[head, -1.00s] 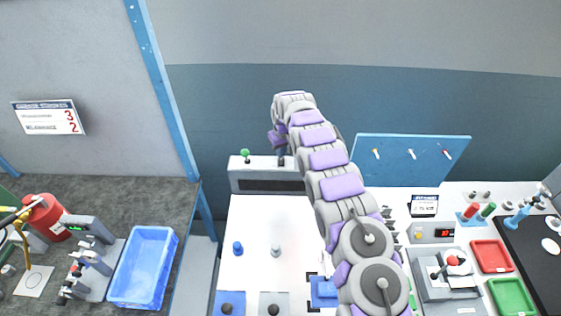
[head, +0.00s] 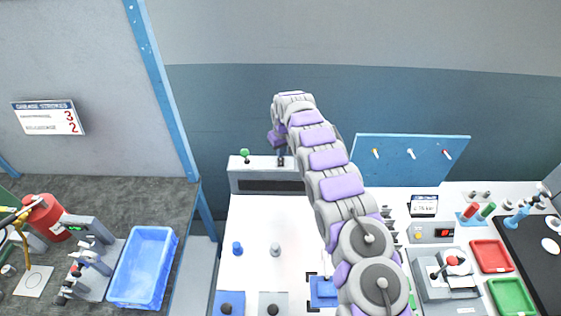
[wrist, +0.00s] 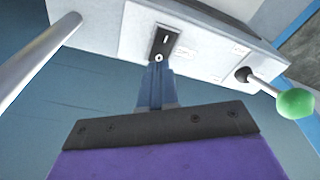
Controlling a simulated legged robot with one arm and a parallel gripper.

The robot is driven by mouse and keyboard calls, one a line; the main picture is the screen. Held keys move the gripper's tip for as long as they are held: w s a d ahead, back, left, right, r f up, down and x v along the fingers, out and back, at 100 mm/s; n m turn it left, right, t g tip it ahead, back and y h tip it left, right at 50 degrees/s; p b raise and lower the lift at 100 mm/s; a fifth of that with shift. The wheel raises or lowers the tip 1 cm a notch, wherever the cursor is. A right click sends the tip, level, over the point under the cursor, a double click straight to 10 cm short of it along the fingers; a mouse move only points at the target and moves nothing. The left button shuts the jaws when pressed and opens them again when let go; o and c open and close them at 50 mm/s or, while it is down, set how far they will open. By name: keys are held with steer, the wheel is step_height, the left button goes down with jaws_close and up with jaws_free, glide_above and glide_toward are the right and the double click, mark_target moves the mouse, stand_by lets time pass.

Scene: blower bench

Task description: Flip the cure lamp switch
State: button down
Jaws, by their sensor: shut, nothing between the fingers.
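A white box with a grey front (head: 262,174) stands at the back of the bench. In the wrist view its white face (wrist: 215,55) carries a black switch plate (wrist: 166,36) with a small light toggle. I take this for the cure lamp switch. My gripper (wrist: 158,64) is shut and empty, with its blue fingers pointing at the plate. The fingertips overlap the toggle's lower end; I cannot tell whether they touch it. In the head view my gripper (head: 281,158) is over the box top, and the switch is largely hidden there.
A green-knobbed lever (wrist: 294,103) stands on the same box, to the right in the wrist view and left in the head view (head: 245,153). A pale rod (wrist: 40,60) crosses the wrist view's left. A blue pegboard (head: 410,160) rises right of my arm.

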steer(key=shift+f, duration=0.7)
stand_by(0.4)
steer(key=shift+r+p, duration=1.05)
steer(key=shift+r, duration=2.45)
steer(key=shift+s+f, duration=0.1)
